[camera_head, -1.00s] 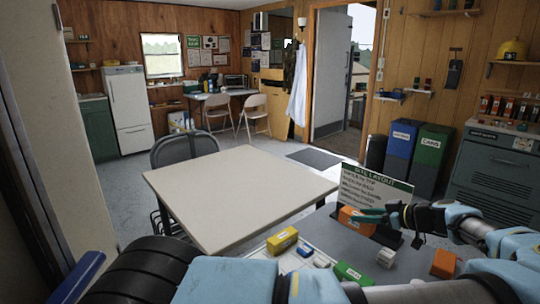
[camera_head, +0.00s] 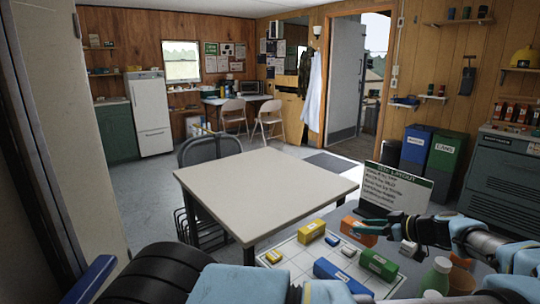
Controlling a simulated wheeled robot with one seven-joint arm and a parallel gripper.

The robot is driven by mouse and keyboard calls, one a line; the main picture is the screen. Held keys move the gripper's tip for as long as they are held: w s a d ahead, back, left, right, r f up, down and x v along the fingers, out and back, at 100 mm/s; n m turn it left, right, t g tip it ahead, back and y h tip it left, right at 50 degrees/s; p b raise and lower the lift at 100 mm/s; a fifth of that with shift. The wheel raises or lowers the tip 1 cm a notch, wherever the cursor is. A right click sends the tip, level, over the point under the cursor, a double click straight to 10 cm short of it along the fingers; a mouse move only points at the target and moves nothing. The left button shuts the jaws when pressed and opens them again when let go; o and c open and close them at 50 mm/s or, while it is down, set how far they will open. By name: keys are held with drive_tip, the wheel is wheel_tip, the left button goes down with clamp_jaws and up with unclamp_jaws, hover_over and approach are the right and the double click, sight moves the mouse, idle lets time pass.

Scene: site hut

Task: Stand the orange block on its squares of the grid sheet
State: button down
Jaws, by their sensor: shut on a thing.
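The orange block (camera_head: 352,226) is held at the fingers of my gripper (camera_head: 372,226), which is shut on it. It is in front of the lettered sign board (camera_head: 398,190), near the back right of the white grid sheet (camera_head: 296,265). I cannot tell whether its underside touches anything. The sheet bears a yellow block (camera_head: 311,231), a small yellow block (camera_head: 273,257), a small blue block (camera_head: 332,240), a small white block (camera_head: 347,251), a larger blue block (camera_head: 333,274) and a green block (camera_head: 379,265). My arm hides part of the sheet's near side.
A pale block (camera_head: 408,248) lies below my wrist. A pale green bottle (camera_head: 437,274) and a brownish-orange thing (camera_head: 461,268) stand at the right. A bare cream table (camera_head: 265,190) lies beyond, with a dark chair (camera_head: 208,150) behind it.

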drive_tip(key=a+f+n+g+y, duration=0.1)
drive_tip(key=a+f, duration=0.2)
drive_tip(key=a, duration=1.6)
drive_tip(key=w+a+f+n+g+y, duration=0.1)
drive_tip(key=a+f, duration=0.2)
drive_tip(key=a, duration=1.6)
drive_tip(key=shift+a+f+n, duration=0.15)
drive_tip(key=shift+a+n, duration=0.05)
drive_tip(key=shift+n, duration=0.2)
